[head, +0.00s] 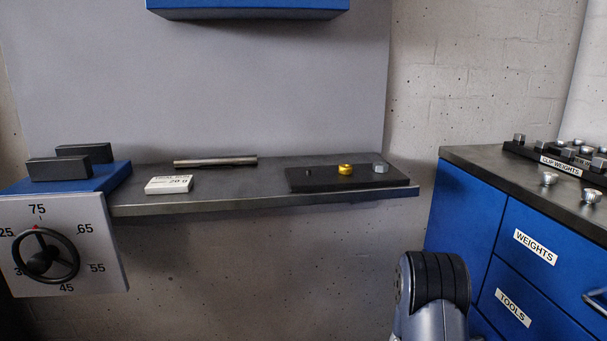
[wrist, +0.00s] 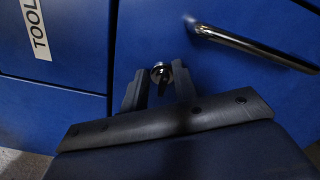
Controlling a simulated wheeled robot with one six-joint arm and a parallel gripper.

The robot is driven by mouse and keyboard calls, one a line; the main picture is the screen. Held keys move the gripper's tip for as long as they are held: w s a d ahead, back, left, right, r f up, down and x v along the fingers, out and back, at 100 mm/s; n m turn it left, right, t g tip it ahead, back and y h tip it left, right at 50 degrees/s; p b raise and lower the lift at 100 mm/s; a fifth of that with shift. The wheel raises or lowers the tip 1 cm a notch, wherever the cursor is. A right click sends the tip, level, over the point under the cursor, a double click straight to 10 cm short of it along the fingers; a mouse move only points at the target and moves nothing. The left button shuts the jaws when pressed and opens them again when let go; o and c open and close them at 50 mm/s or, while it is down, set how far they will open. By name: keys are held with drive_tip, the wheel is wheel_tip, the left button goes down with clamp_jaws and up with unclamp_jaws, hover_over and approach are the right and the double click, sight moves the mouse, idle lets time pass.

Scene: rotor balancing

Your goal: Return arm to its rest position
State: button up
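Whether the fingers touch the cabinet I cannot tell. In the head view a grey and black link of my arm rises at the bottom, in front of the blue cabinet (head: 468,215); the gripper is out of that view.
A metal handle (wrist: 250,45) sticks out right of the fingers. The grey shelf (head: 240,203) carries a white card (head: 169,185), a rod (head: 215,162) and a dark plate (head: 320,180). A handwheel (head: 46,256) is at left. Clip weights (head: 580,150) stand on the cabinet top.

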drive_tip(key=shift+w+a+r+n+p, duration=0.15)
drive_tip(key=shift+a+n+p, duration=0.15)
drive_tip(key=shift+n+p, duration=1.7)
drive_tip(key=shift+w+a+n+p, duration=0.1)
drive_tip(key=shift+a+n+p, duration=0.15)
drive_tip(key=shift+n+p, duration=1.8)
drive_tip(key=shift+w+a+r+n+p, duration=0.15)
drive_tip(key=shift+a+n+p, duration=0.15)
drive_tip(key=shift+n+p, duration=1.7)
drive_tip(key=shift+m, duration=0.25)
